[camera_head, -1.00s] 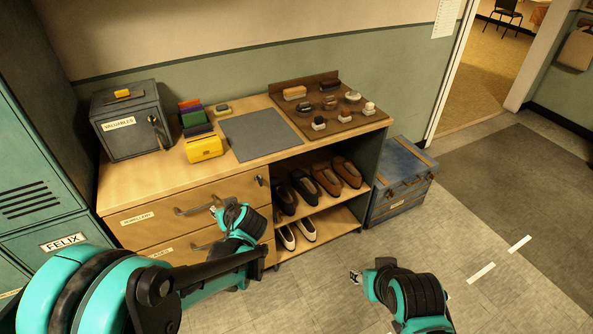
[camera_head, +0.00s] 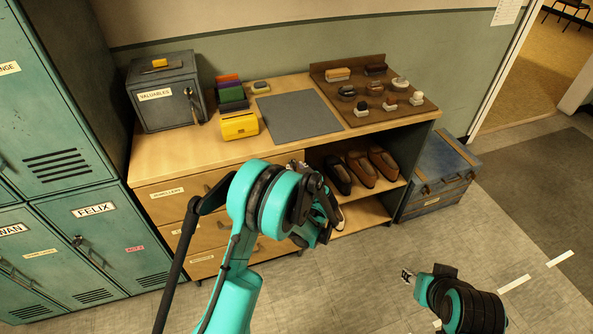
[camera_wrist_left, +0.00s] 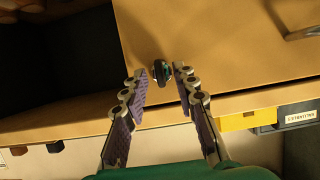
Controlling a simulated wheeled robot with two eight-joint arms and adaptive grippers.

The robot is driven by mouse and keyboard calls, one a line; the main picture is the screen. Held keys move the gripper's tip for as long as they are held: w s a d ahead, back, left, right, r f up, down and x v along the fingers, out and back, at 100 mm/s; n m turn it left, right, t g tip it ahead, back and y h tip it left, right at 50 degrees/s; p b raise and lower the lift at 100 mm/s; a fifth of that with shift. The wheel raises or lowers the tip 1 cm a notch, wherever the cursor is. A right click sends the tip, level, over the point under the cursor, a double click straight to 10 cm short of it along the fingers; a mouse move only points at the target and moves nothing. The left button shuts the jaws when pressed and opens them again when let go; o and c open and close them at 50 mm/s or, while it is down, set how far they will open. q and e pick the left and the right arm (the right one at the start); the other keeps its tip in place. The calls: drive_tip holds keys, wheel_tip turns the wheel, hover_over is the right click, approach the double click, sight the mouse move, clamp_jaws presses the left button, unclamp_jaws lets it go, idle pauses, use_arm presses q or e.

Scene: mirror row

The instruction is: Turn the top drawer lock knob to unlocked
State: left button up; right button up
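The lock knob (camera_wrist_left: 161,72) is a small dark round piece on the wooden front of the top drawer (camera_wrist_left: 230,45) in the left wrist view. My left gripper (camera_wrist_left: 160,77) is open, with one fingertip on each side of the knob and a visible gap to both. I cannot tell whether the tips reach past its face. In the head view the top drawer (camera_head: 168,205) carries a paper label, and my teal left arm hides the knob and most of my left gripper (camera_head: 322,222). My right gripper (camera_head: 407,276) is over the floor at the right, its opening unclear.
The drawer handle (camera_wrist_left: 302,33) is at upper right in the wrist view. On the cabinet top stand a grey valuables box (camera_head: 165,110), a yellow holder (camera_head: 240,126), a grey mat (camera_head: 298,117) and a brush board (camera_head: 412,108). Shoes (camera_head: 362,172) fill the open shelves. Lockers (camera_head: 60,110) stand left.

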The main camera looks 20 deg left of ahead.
use_arm(q)
drive_tip(key=shift+w+a+f, duration=0.1)
drive_tip(key=shift+w+a, duration=0.05)
drive_tip(key=shift+w, duration=0.1)
clamp_jaws()
